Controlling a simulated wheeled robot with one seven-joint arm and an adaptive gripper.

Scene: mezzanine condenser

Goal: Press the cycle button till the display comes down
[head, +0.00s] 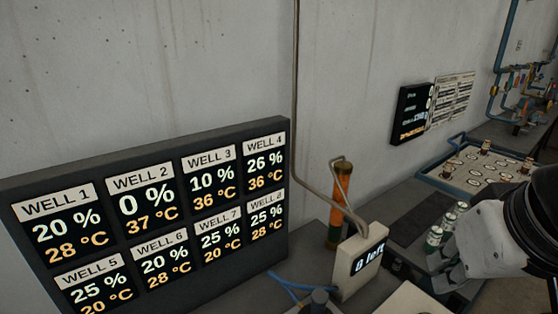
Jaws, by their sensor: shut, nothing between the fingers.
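A large dark display board (150,215) stands against the wall at left, with lit panels for several wells. Well 1 reads 20 % and 28 °C, well 2 reads 0 % and 37 °C, well 3 reads 10 %, well 4 reads 26 %. A small pale box (357,275) beside it shows glowing text that looks like "0 left", the digit being hard to read. A dark round knob-like part (320,297) shows at the bottom edge; I cannot tell whether it is the cycle button. My gripper (442,279) is at right, shut and empty, apart from the box.
An orange cylinder (340,200) with a bent pipe stands behind the box. Several small cans (434,239) stand close by my gripper. A blue-rimmed tray (432,178) and blue pipework (497,85) are further right. A blue cable (290,284) lies near the board.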

